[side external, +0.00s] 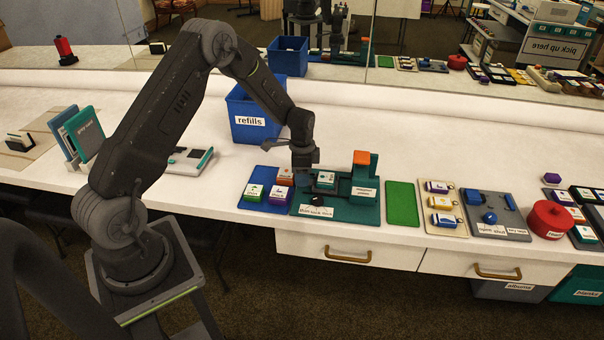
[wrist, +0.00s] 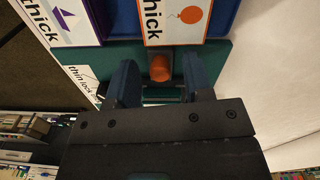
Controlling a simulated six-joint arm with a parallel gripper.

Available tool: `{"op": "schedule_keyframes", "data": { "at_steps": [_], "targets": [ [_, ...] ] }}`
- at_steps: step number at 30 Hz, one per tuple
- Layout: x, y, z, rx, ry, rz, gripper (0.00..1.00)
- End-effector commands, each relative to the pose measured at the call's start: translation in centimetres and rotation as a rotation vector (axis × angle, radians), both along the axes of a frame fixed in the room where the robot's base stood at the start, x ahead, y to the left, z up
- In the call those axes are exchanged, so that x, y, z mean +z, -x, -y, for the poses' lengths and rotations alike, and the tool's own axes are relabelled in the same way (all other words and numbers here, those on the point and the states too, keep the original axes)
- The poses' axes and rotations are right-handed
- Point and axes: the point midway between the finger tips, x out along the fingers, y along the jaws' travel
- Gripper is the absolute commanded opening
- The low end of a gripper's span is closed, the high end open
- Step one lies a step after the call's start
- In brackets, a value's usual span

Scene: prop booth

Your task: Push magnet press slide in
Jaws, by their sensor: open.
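The magnet press is a dark green unit with an upright post and an orange top (side external: 362,157), right of my gripper in the side view. A white label on a green block (side external: 363,192) sits at its foot. Its teal base (side external: 340,213) runs left under my gripper (side external: 304,178). My gripper points down over this base, open. In the wrist view, an orange knob (wrist: 160,68) shows between the two blue fingers of my gripper (wrist: 160,78); whether they touch it I cannot tell. The press post is not visible in the wrist view.
A blue tray (side external: 247,194) with picture tiles lies just left of the base. A blue refills bin (side external: 258,110) stands behind. A green mat (side external: 402,204) and a beige board (side external: 441,216) lie right. White counter behind the press is clear.

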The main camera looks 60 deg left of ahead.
Motion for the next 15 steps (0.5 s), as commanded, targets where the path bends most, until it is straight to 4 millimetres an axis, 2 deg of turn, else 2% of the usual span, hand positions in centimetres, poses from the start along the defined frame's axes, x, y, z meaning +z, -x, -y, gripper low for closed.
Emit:
{"op": "schedule_keyframes", "data": {
  "at_steps": [5, 15],
  "targets": [
    [0.02, -0.02, -0.01, 0.000, 0.000, 0.000, 0.47],
    [0.05, -0.02, -0.01, 0.000, -0.001, 0.001, 0.15]
  ]
}}
